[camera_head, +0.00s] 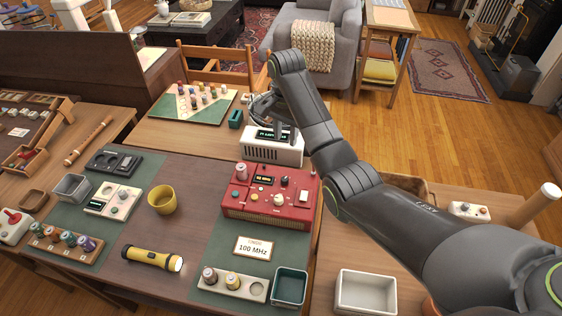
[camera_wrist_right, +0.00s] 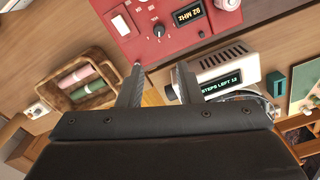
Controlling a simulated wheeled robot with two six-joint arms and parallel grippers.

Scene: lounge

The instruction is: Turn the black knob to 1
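A small black knob (camera_head: 284,181) sits on the red device (camera_head: 233,210), right of its display. My left gripper is not in view.
A white box (camera_head: 271,150) with a "STEPS LEFT 12" display stands just behind the red device. A card (camera_head: 255,241) reading 100 MHz, a flashlight (camera_head: 150,257), a yellow cup (camera_head: 162,200) and a black panel (camera_head: 113,162) lie in front and left. My right arm covers the right side.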

